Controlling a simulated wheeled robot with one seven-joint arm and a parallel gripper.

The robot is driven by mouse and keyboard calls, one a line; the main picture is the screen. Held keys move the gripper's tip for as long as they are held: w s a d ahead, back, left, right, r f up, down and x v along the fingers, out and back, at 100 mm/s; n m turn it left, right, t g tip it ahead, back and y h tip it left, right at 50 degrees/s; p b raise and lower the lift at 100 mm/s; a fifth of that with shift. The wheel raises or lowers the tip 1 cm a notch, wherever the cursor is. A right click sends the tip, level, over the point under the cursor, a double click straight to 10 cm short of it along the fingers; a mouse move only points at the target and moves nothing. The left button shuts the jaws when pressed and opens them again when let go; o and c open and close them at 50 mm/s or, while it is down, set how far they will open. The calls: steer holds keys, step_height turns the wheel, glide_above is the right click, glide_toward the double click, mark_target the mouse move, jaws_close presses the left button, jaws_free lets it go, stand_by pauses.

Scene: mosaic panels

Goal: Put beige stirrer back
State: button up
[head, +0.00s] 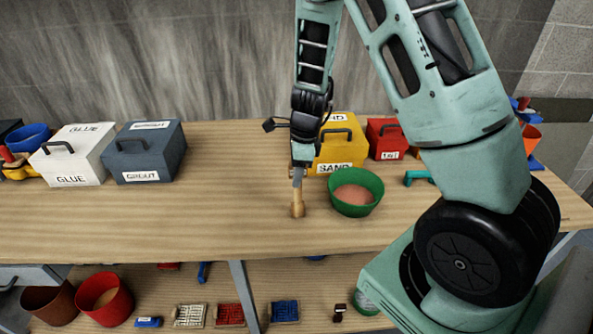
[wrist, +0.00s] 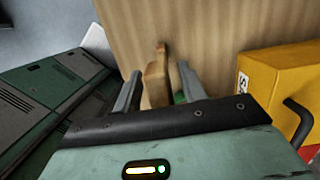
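The beige stirrer (head: 298,204) is at the middle of the workbench, just left of the green bowl (head: 338,203) of pinkish material. My gripper (head: 298,176) is directly above it, pointing down. In the wrist view the stirrer (wrist: 156,80) lies between the two fingers of my gripper (wrist: 160,72). The fingers stand apart with a gap on each side of it. Part of the stirrer is hidden behind the gripper body. I cannot tell whether it rests on the bench. A sliver of the green bowl (wrist: 180,97) shows beside the right finger.
The yellow SAND box (head: 340,146) stands behind the bowl, with a red box (head: 387,139) to its right. White GLUE (head: 75,157) and dark grout (head: 150,153) boxes stand at the left. The bench between (head: 225,195) is clear. A teal handled tool (head: 418,177) lies near my arm.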

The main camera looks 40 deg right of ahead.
steer(key=r, duration=0.3)
steer(key=d+r, duration=0.1)
steer(key=r, duration=0.3)
steer(key=s+r, duration=0.1)
steer(key=r, duration=0.3)
steer(key=shift+d+r, duration=0.2)
steer(key=shift+r, duration=0.05)
steer(key=shift+a+r, duration=0.2)
steer(key=shift+r, duration=0.1)
steer(key=s+a+r+n, duration=0.2)
steer(key=s+a+n, duration=0.2)
steer(key=a+n, duration=0.65)
steer(key=s+a+n, duration=0.7)
steer(key=s+n, duration=0.2)
steer(key=n, duration=0.2)
steer(key=s+a+r+n+g, duration=0.1)
steer(key=s+a+n, duration=0.6)
steer(key=s+n, duration=0.3)
steer(key=shift+s+a+r+n+h, duration=0.3)
steer(key=shift+a+n+h, duration=0.1)
steer(key=shift+n, duration=0.15)
step_height(320, 180, down, 9)
steer(key=b, duration=0.9)
steer(key=shift+f, duration=0.2)
